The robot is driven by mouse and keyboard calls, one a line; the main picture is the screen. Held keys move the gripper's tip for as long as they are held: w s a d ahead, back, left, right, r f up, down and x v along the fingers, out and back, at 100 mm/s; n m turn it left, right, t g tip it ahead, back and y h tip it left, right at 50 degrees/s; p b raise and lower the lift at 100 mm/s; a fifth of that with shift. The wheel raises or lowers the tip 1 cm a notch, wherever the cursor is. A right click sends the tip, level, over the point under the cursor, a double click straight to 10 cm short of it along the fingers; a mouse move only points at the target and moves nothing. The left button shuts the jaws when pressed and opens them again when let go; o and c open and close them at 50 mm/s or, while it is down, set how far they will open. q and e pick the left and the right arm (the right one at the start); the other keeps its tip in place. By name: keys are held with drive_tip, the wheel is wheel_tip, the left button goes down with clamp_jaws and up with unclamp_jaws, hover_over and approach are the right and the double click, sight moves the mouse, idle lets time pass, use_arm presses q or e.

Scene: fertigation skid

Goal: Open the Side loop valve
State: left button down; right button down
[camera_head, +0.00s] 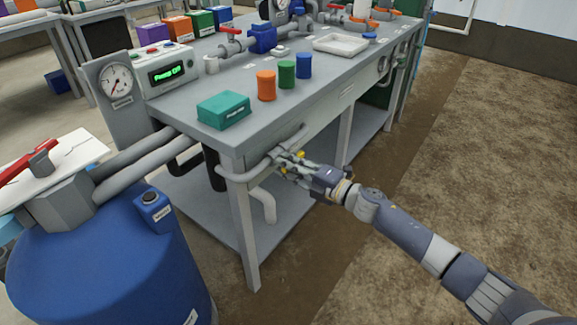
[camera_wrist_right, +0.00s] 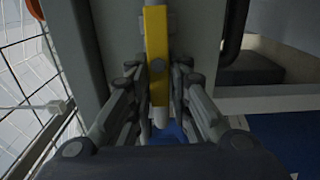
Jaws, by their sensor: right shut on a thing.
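The side loop pipe (camera_head: 240,174) bends out from the front corner of the bench, below its top. A yellow valve handle (camera_wrist_right: 157,45) stands upright between my right fingers in the right wrist view. A small bit of yellow also shows at the fingers in the head view (camera_head: 300,154). My right gripper (camera_head: 287,164) is shut on this handle, beside the grey bench front. The valve body is mostly hidden by the fingers, and its label cannot be seen. My left gripper is not in view.
The grey bench (camera_head: 330,85) carries a teal box (camera_head: 223,110), orange, green and blue cylinders, and a panel (camera_head: 168,75) with a green display. A blue drum (camera_head: 110,250) with a red-handled valve (camera_head: 28,160) stands at front left. The floor at right is clear.

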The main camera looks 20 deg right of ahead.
drive_tip(key=shift+f, duration=0.1)
drive_tip(key=c, duration=1.6)
unclamp_jaws()
drive_tip(key=shift+o, duration=0.2)
drive_tip(key=v, duration=1.2)
